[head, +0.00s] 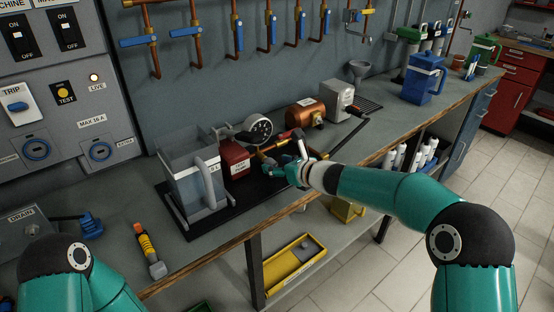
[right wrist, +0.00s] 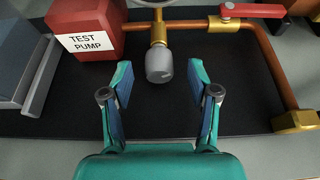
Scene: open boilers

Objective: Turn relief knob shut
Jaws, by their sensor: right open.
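The relief knob, a grey rounded knob (right wrist: 159,67), hangs below a brass fitting on the copper pipe of the test pump in the right wrist view. My right gripper (right wrist: 160,78) is open, with one finger on each side of the knob. Gaps show between the knob and both fingers. In the head view my right gripper (head: 294,172) is at the pump's pipework, and I cannot make out the knob there. My left gripper is out of view; only part of my left arm shows at the bottom left.
The red test pump box (right wrist: 88,30) is left of the knob. A red lever (right wrist: 252,10) sits on the pipe at the right. In the head view a clear tank (head: 190,180) and a pressure gauge (head: 258,128) stand close by. An orange-and-black tool (head: 147,247) lies on the bench.

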